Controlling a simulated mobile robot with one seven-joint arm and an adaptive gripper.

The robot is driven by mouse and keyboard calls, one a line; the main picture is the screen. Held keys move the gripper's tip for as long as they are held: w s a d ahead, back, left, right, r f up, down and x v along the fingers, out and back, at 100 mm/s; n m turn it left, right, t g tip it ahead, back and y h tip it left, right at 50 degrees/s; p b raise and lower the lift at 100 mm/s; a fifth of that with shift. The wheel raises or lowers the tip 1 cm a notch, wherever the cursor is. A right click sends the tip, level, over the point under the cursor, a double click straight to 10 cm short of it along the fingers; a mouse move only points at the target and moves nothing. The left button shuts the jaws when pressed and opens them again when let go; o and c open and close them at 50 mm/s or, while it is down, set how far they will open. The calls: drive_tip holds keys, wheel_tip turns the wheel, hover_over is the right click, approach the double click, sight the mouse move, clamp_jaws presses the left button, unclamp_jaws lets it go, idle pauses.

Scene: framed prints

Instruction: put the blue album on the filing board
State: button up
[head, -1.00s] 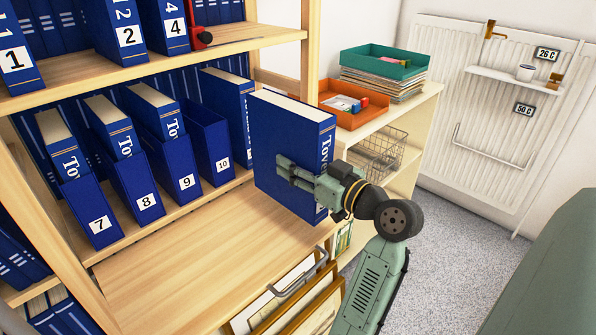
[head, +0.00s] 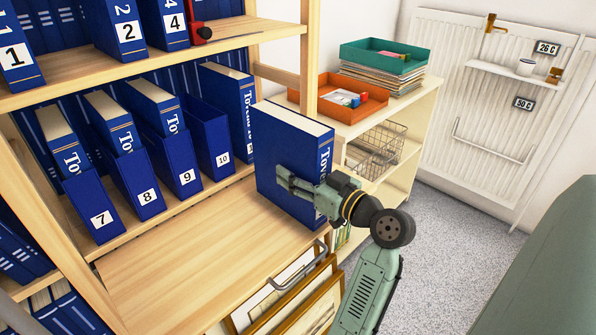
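The blue album (head: 290,150), with cream page edges on top and white lettering on its spine, stands upright in my gripper (head: 292,184). My gripper is shut on its broad cover near the lower part; the far finger is hidden behind the album. The album is over the right end of the pale wooden filing board (head: 170,275), which juts out below the row of numbered slipcases. Its lower edge is close to the board; I cannot tell whether it touches.
Slipcases 7 to 10 stand behind the board; slipcase 10 (head: 212,145) looks empty. A shelf post (head: 309,60) rises behind the album. Framed prints (head: 290,300) and a metal handle (head: 300,268) are below the board's front. The board's left and middle are clear.

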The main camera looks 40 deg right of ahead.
drive_tip(key=shift+o, duration=1.1)
drive_tip(key=shift+r, duration=0.3)
drive_tip(key=s+d+b, duration=0.1)
drive_tip(key=s+b, duration=0.2)
drive_tip(key=s, duration=0.9)
